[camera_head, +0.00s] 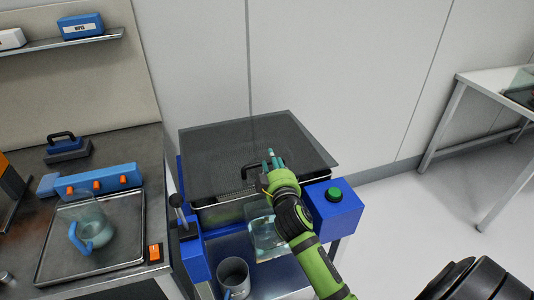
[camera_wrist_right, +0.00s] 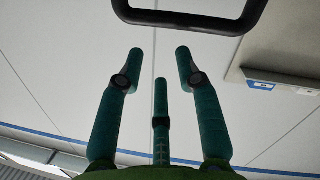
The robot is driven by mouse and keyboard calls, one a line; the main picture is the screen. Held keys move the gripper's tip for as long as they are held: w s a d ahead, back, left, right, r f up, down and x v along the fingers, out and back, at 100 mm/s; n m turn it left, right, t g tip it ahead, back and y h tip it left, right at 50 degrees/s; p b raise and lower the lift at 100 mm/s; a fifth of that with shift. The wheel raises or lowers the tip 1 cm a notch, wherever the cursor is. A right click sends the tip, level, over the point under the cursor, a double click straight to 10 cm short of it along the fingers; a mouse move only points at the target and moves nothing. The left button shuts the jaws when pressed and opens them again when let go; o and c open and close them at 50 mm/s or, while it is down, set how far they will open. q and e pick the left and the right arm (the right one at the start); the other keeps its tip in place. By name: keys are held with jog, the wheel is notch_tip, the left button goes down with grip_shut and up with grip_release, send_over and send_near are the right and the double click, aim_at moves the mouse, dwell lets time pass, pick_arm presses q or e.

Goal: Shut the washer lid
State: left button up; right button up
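The washer (camera_head: 318,212) is a blue-framed unit with a metal tub, right of the workbench. Its lid (camera_head: 225,142) is a dark, see-through mesh panel over the tub; I cannot tell whether it is fully down. A black handle (camera_head: 253,171) shows near the lid's front; a dark handle bar (camera_wrist_right: 190,18) crosses the top of the right wrist view. My right gripper (camera_head: 270,158) is beside the handle. In the wrist view its teal fingers (camera_wrist_right: 158,66) are spread and empty, short of the bar and apart from it. My left gripper is not in view.
A green button (camera_head: 335,194) sits on the washer's blue box. A black-knobbed lever (camera_head: 178,208) stands at its left. The left bench holds a tray (camera_head: 125,250) with a jug (camera_head: 90,230).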

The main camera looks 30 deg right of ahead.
jog(key=a+f+n+g+h+p, duration=0.2)
jog(key=a+n+g+h+p, duration=0.15)
jog(key=n, duration=0.55)
jog(key=shift+y, duration=0.35)
jog(key=x, duration=0.6)
jog(key=shift+w+a, duration=0.1)
jog(key=shift+w, duration=0.1)
grip_shut()
jog(key=shift+f, duration=0.1)
